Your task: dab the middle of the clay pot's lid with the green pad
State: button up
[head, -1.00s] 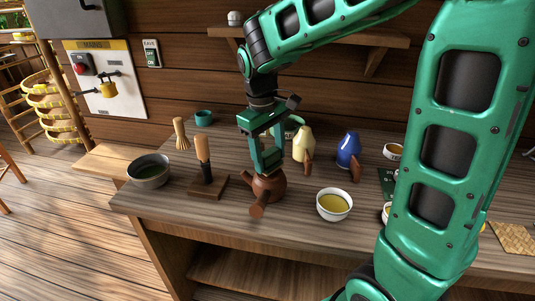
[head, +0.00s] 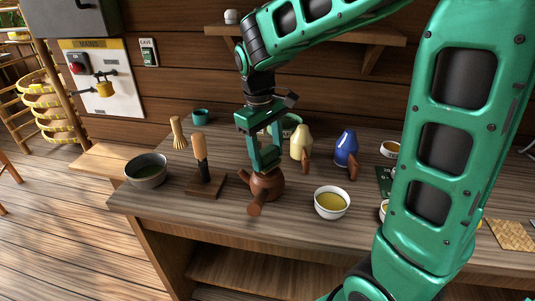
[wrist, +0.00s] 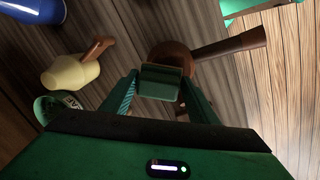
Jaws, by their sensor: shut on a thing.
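The clay pot (head: 269,188) is a small round brown pot with a straight side handle, standing on the wooden counter. My gripper (head: 265,167) points down right over it. In the wrist view my gripper (wrist: 160,88) is shut on the green pad (wrist: 161,82), a dark green block between its two fingers. The pot (wrist: 172,52) shows just beyond the pad, its handle reaching to the upper right. The pad and fingers hide most of the lid, and I cannot tell whether the pad touches it.
A white bowl of yellowish liquid (head: 332,203) stands close right of the pot. A cream pot (head: 301,142) and a blue pot (head: 346,148) stand behind to the right. A dark bowl (head: 146,170) is far left.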

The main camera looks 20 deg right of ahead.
jog(key=shift+w+a, duration=0.25)
jog(key=shift+w, duration=0.15)
jog(key=shift+s, duration=0.1)
jog(key=shift+s+d+f, duration=0.1)
jog(key=shift+s+d, duration=0.45)
jog(key=shift+s, duration=0.15)
dwell(0.3)
jog(key=shift+w+a, duration=0.55)
jog(key=shift+w, duration=0.25)
jog(key=shift+s+d, duration=0.15)
jog(key=shift+s+d, duration=0.4)
jog(key=shift+s, duration=0.25)
